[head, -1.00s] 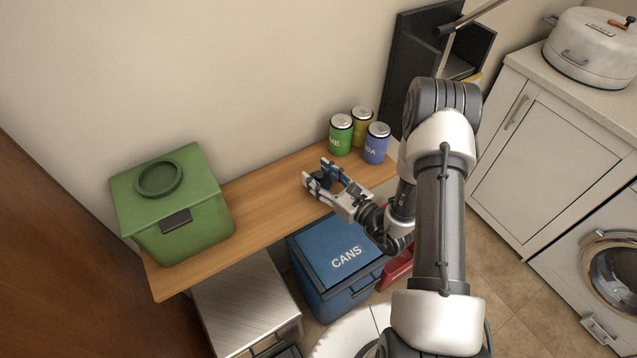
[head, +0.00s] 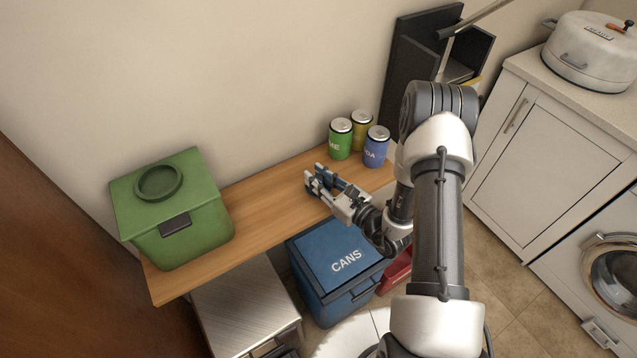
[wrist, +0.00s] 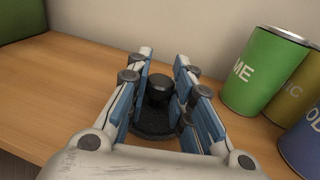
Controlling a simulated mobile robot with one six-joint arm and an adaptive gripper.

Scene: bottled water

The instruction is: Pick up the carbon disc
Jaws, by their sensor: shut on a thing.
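The carbon disc (wrist: 153,123) is black and round with a raised dark knob, low between my fingers in the wrist view. My gripper (wrist: 163,70) has its blue-padded fingers on either side of the knob and is shut on the disc. In the head view my gripper (head: 319,182) is over the shelf's front part, and the disc is mostly hidden by the fingers. I cannot tell whether the disc touches the shelf or is slightly above it.
The wooden shelf (head: 262,213) is clear to the left up to a green lidded box (head: 184,229). Green (head: 340,140), yellow (head: 362,128) and blue (head: 375,148) cans stand behind and right of my gripper. A blue CANS bin (head: 331,253) stands below.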

